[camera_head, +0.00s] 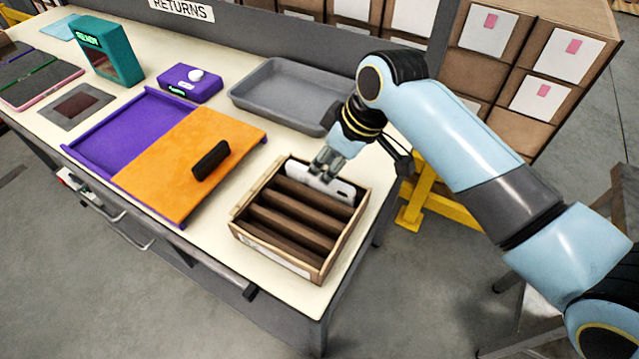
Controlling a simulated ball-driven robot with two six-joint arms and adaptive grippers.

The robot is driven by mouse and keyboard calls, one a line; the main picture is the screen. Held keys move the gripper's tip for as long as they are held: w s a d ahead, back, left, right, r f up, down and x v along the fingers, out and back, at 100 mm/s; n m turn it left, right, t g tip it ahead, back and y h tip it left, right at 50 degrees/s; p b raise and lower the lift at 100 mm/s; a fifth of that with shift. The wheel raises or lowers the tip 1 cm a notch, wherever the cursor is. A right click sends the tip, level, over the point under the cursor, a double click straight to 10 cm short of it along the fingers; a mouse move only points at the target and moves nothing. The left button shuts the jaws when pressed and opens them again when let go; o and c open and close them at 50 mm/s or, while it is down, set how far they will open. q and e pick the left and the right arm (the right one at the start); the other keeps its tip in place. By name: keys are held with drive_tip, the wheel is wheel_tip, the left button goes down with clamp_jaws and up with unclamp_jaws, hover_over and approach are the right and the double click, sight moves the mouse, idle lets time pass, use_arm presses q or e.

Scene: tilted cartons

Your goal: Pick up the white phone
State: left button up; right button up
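The white phone (342,189) stands on its long edge, leaning, in the rear slot of an open brown carton (243,213) with several dark slats across it. The carton sits on the front right part of the cream table. My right gripper (323,172) comes down from above at the phone's upper edge, toward its left half. Its fingers overlap the phone in the view, and I cannot tell whether they grip it. The phone's lower part is hidden in the slot. My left gripper is not in view.
A grey tray (262,101) lies behind the carton. An orange panel (168,172) with a black block (211,161) lies to the left, by a purple tray (118,135). A purple device (188,86) and a teal box (116,54) stand farther back.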

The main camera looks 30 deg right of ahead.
sight(320, 175)
drive_tip(key=x, duration=0.4)
drive_tip(key=shift+f, duration=0.1)
drive_tip(key=shift+d, duration=0.1)
clamp_jaws()
